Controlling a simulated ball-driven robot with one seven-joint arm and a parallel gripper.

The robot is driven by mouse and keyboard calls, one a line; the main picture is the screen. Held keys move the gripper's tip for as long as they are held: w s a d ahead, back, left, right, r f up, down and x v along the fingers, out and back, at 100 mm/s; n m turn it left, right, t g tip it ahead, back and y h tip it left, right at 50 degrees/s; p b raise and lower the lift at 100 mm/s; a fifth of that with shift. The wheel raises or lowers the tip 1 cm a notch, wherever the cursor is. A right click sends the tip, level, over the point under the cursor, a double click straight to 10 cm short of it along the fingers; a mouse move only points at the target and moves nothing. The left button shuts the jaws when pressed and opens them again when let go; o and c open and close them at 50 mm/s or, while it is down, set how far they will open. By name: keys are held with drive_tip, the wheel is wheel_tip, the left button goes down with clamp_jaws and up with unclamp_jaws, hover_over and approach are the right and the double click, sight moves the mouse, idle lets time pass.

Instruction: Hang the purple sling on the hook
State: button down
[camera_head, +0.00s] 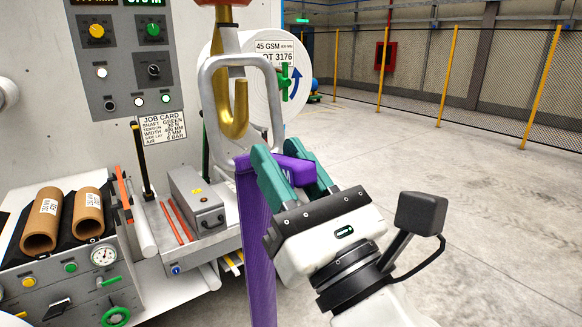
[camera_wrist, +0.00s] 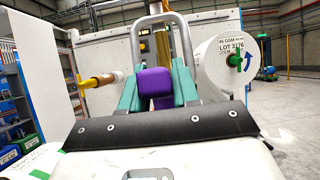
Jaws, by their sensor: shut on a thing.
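The purple sling (camera_head: 257,235) hangs down as a long strap from my gripper (camera_head: 290,176), whose teal fingers are shut on its upper end. In the wrist view the sling (camera_wrist: 155,85) shows as a purple block between the fingers of my gripper (camera_wrist: 158,92). The yellow hook (camera_head: 233,118) hangs from a red fitting, up and left of the sling's top in the head view. The sling is apart from the hook in the picture. In the wrist view the hook (camera_wrist: 162,48) is mostly hidden behind the fingers and sling.
A white roll (camera_head: 262,52) with a label stands behind the hook. A control panel (camera_head: 126,60) and a bench with brown cores (camera_head: 88,212) are at left. A grey box (camera_head: 197,200) sits below the hook. Open floor (camera_head: 440,170) lies at right.

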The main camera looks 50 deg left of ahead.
sight(242, 128)
drive_tip(key=shift+a+r, duration=0.1)
idle(0.3)
drive_tip(key=shift+w+a, duration=0.15)
drive_tip(key=shift+a, duration=0.55)
drive_tip(key=shift+w+a, duration=0.1)
drive_tip(key=shift+a, duration=0.8)
drive_tip(key=shift+w+a+r+b, duration=0.15)
drive_tip(key=shift+a+b, duration=0.3)
drive_tip(key=shift+a, duration=0.95)
drive_tip(key=shift+w+a+b, duration=0.15)
drive_tip(key=shift+a+b, duration=0.1)
drive_tip(key=shift+a, duration=0.45)
drive_tip(key=shift+w+a+b, duration=0.1)
drive_tip(key=shift+a+b, duration=0.15)
drive_tip(key=shift+a, duration=0.4)
